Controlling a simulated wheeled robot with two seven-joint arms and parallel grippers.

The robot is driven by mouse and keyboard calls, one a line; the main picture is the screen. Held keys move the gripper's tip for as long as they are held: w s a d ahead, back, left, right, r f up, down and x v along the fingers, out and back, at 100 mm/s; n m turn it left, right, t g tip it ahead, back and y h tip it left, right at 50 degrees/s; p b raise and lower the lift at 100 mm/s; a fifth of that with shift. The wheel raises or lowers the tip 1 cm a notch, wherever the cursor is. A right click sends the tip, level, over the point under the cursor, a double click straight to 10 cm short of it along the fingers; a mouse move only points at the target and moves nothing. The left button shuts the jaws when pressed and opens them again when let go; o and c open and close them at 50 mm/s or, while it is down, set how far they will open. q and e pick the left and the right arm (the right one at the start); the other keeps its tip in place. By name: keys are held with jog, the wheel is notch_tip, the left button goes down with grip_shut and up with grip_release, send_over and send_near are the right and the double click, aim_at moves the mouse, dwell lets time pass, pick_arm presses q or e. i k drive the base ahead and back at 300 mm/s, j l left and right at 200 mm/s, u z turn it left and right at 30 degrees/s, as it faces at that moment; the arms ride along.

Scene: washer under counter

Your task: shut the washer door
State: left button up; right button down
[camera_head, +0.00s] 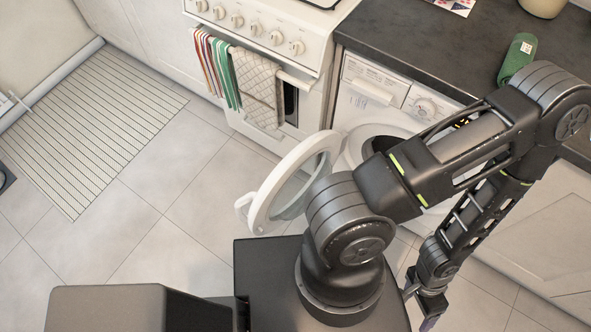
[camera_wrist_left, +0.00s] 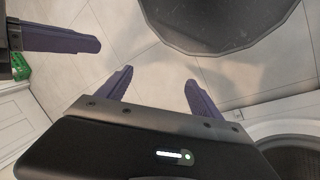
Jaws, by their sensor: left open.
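The washer (camera_head: 388,85) stands under the dark counter, partly hidden behind my arm. Its round white door (camera_head: 272,188) stands open, swung out to the left of the dark drum opening (camera_head: 384,143). My left gripper (camera_head: 430,312) hangs low in front of the washer, to the right of the door and apart from it. In the left wrist view, its two purple fingers (camera_wrist_left: 158,88) are spread with nothing between them. The drum opening also shows at the lower right there (camera_wrist_left: 292,150). One purple finger of my right gripper (camera_wrist_left: 62,39) enters from the left; its other finger is not visible.
A white stove (camera_head: 265,35) with towels (camera_head: 257,88) on its handle stands left of the washer. A striped mat (camera_head: 95,125) lies on the tiled floor. The floor left of the door is clear.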

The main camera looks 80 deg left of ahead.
aim_at(331, 142)
jog(key=k, duration=0.65)
jog(key=k+j+u, duration=0.1)
jog(key=k, duration=0.55)
jog(key=k+j, duration=0.1)
jog(key=j, duration=0.3)
jog(key=k+j, duration=0.15)
jog(key=j, duration=0.25)
jog(key=k+j, duration=0.1)
jog(key=j, duration=0.25)
jog(key=k+j+u, duration=0.1)
jog(key=j, duration=0.3)
jog(key=i+j, duration=0.1)
jog(key=j, duration=0.25)
jog(key=i+j, duration=0.1)
jog(key=j, duration=0.25)
jog(key=k+j+u, duration=0.1)
jog(key=j, duration=0.2)
jog(key=k+j+u, duration=0.15)
jog(key=j, duration=0.2)
jog(key=j+u, duration=0.1)
jog(key=j, duration=0.25)
jog(key=k, duration=0.05)
